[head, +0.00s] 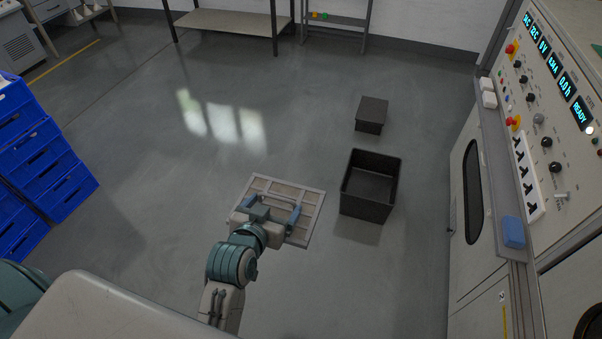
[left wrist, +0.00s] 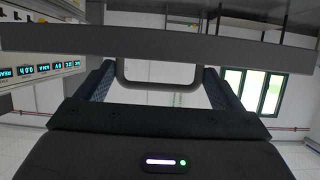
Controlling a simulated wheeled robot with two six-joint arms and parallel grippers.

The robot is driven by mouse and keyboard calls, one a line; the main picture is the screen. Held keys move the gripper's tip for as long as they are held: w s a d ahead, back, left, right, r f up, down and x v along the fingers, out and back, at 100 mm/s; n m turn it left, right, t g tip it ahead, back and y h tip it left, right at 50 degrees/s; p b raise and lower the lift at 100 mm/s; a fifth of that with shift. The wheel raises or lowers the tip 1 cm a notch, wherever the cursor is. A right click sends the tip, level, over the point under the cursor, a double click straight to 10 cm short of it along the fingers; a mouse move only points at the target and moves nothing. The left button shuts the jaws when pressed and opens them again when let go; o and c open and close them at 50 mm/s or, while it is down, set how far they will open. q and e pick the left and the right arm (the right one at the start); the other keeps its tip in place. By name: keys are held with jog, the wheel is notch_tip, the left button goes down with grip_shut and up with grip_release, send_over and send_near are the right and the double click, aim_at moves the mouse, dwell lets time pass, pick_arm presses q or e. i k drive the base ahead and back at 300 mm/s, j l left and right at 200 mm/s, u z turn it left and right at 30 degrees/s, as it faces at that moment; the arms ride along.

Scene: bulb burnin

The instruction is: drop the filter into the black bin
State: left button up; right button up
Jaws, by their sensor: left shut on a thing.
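The filter (head: 307,206) is a flat, light panel with a grey frame and a grid of ribs. My left gripper (head: 272,213) is shut on the filter and holds it out in front of me, above the floor. In the left wrist view the filter's dark edge (left wrist: 160,42) crosses the top, and a loop handle (left wrist: 160,84) sits between the fingers. The black bin (head: 367,204) stands on the floor just right of the filter, open at the top, and looks empty. The filter appears apart from the bin. My right gripper is not in view.
A smaller dark box (head: 371,113) stands on the floor behind the bin. A control cabinet (head: 487,240) with switches and displays lines the right side. Blue crates (head: 45,165) are stacked at the left. A workbench (head: 230,22) stands at the back. The middle floor is clear.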

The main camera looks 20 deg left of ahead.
aim_at(366, 191)
jog(key=i+j+z, duration=0.3)
jog(key=i, duration=0.2)
jog(key=i+j+z, duration=0.25)
jog(key=i+j, duration=0.25)
jog(key=i+j+z, duration=0.3)
jog(key=j, duration=0.25)
jog(key=i+j+z, duration=0.3)
jog(key=i+j, duration=0.15)
jog(key=j, duration=0.25)
